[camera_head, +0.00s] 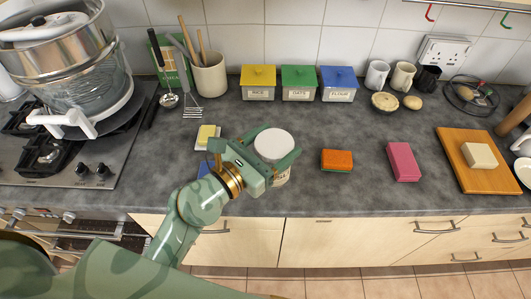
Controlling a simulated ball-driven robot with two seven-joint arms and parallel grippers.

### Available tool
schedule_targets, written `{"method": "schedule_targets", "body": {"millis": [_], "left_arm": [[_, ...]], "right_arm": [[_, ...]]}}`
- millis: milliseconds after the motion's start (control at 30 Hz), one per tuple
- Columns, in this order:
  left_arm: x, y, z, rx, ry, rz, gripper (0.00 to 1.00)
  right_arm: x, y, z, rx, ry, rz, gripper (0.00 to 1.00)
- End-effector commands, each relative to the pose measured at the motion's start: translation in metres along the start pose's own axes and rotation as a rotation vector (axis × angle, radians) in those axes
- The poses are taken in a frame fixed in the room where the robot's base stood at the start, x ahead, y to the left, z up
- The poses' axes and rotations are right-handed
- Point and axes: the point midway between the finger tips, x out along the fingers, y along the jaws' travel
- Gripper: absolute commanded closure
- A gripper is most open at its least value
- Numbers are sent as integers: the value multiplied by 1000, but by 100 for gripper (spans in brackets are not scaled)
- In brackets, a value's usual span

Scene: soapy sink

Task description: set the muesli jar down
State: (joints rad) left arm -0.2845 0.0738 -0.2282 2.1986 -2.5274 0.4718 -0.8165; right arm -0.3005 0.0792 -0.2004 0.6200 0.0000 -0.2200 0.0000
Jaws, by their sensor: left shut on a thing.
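The muesli jar (273,145) has a round white lid, and part of its pale body shows below the gripper. My left gripper (275,165) is shut on the jar, one finger on each side of it, near the front of the grey worktop (330,195). The jar looks upright. Its base is partly hidden by the gripper, and I cannot tell whether it touches the worktop. My right gripper is not in view.
An orange sponge (337,160) and a pink block (404,161) lie right of the jar. Yellow (258,82), green (299,83) and blue (338,84) tins stand behind. A wooden board (480,178) lies far right.

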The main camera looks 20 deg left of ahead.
Motion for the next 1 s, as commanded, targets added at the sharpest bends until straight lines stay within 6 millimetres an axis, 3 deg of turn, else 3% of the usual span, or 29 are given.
{"method": "schedule_targets", "body": {"millis": [300,400,500,767,900,1000], "left_arm": [[52,68,-43,8,0,5,74],[64,83,-68,6,4,4,74],[72,93,-83,5,2,4,74],[81,105,-97,5,0,4,74],[83,106,-124,3,4,2,74],[82,107,-132,4,2,4,74]], "right_arm": [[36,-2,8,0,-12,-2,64],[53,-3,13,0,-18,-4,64],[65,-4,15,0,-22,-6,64],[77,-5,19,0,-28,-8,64],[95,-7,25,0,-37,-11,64],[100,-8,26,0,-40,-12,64]]}}
